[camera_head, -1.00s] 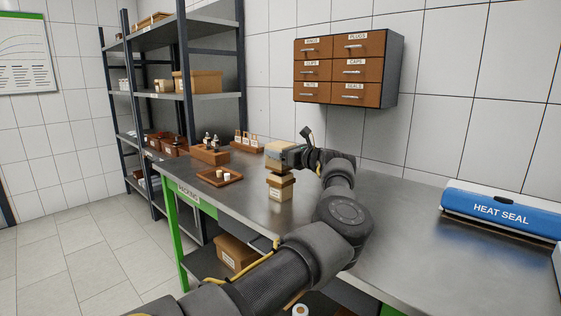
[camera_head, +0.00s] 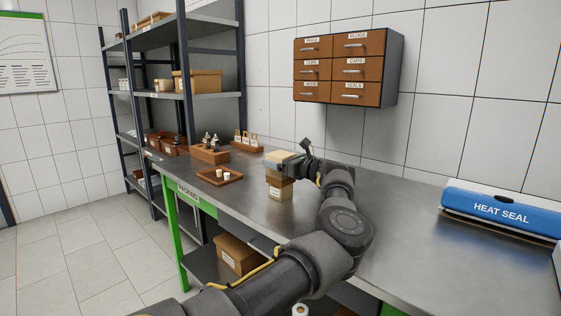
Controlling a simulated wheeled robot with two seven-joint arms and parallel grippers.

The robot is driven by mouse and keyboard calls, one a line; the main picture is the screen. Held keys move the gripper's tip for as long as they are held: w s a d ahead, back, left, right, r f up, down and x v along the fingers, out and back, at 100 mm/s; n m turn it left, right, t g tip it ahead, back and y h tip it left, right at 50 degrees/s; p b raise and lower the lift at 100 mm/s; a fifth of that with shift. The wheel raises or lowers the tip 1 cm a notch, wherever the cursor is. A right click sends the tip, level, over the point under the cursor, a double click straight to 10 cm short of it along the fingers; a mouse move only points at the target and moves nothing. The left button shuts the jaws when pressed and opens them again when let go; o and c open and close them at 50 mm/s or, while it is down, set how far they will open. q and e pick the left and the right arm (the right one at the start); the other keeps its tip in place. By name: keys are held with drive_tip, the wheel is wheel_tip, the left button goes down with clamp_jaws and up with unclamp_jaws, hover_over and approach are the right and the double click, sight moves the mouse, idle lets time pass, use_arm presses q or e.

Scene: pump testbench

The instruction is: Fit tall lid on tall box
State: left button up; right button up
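The tall box (camera_head: 280,192), a small cardboard box with a white label, stands on the steel bench below my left gripper. A brown, shaded band (camera_head: 279,179) is at its top, just under the gripper; I cannot tell whether this is the tall lid or the box's upper part. My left gripper (camera_head: 285,163) is directly over the box, reaching in from the right. Its fingers are too small and hidden to show whether they are open or hold the lid. My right gripper is not in view.
A wooden tray (camera_head: 219,177) with small pale pieces and a wooden rack (camera_head: 210,155) with bottles stand left of the box. A rack of small vials (camera_head: 247,142) is behind. A blue heat sealer (camera_head: 500,211) is at right. The bench between is clear.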

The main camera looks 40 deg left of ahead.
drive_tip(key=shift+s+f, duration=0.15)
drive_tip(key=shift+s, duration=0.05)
use_arm(q)
drive_tip(key=shift+r, duration=0.1)
drive_tip(key=shift+r+p, duration=0.2)
drive_tip(key=shift+p, duration=0.15)
drive_tip(key=d+b, duration=0.1)
drive_tip(key=d, duration=1.1)
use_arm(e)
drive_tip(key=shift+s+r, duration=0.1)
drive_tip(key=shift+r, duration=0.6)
use_arm(q)
drive_tip(key=shift+w+f, duration=0.1)
drive_tip(key=shift+f, duration=0.05)
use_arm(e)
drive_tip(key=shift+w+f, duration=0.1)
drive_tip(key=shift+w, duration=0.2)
